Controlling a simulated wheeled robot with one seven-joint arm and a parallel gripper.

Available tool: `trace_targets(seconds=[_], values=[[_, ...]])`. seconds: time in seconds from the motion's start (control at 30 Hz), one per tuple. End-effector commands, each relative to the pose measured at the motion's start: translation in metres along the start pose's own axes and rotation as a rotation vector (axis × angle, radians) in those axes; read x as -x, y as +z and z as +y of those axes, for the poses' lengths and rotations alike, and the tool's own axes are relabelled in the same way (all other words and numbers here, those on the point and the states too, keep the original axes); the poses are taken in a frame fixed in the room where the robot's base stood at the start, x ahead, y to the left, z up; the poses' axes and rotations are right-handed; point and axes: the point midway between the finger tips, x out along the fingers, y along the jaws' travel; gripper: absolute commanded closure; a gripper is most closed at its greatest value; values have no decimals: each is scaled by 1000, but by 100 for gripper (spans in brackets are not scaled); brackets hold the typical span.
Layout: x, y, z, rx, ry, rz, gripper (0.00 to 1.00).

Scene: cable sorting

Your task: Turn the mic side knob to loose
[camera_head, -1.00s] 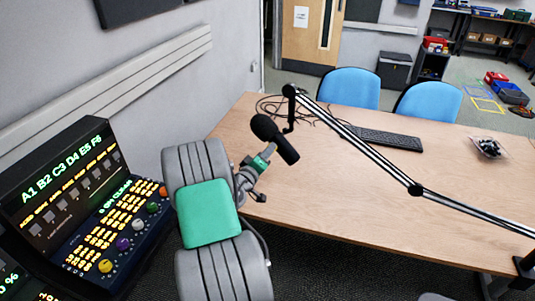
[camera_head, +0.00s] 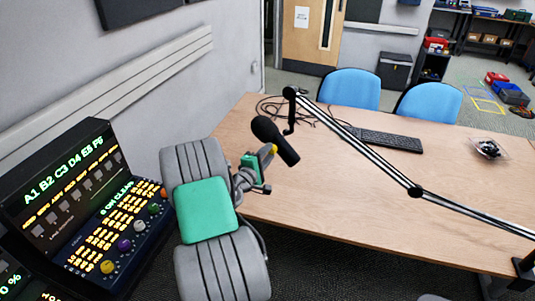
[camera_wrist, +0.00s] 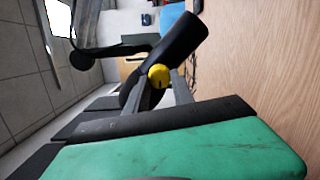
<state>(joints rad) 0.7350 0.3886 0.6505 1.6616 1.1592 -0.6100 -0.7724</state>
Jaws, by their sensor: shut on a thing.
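The black microphone (camera_head: 275,138) hangs tilted from the end of the boom arm above the table; it also shows across the wrist view (camera_wrist: 183,42). Its round yellow side knob (camera_wrist: 158,75) is between my fingertips, and a small part of it shows in the head view (camera_head: 274,149). My gripper (camera_wrist: 162,86) is shut on the knob, with one finger on each side of it. In the head view my gripper (camera_head: 267,156) is at the near side of the microphone, and my arm hides part of the table edge.
The striped boom arm (camera_head: 365,146) runs across the wooden table (camera_head: 330,205) to its right edge. A keyboard (camera_head: 390,140) and loose cables (camera_head: 272,107) lie at the back. A lit console with coloured knobs (camera_head: 125,244) stands at left, close to my arm.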

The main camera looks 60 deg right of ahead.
Motion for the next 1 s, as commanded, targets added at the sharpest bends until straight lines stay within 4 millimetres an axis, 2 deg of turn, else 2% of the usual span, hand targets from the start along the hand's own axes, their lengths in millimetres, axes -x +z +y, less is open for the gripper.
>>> trace_targets(seconds=[0.6, 0.63, 0.87, 1.0], values=[[0, 0, -1, 44, -1, -2, 100], [0, 0, -1, 43, -1, -2, 68], [0, 0, 0, 43, -1, -2, 50], [0, 0, 0, 43, -1, -2, 49]])
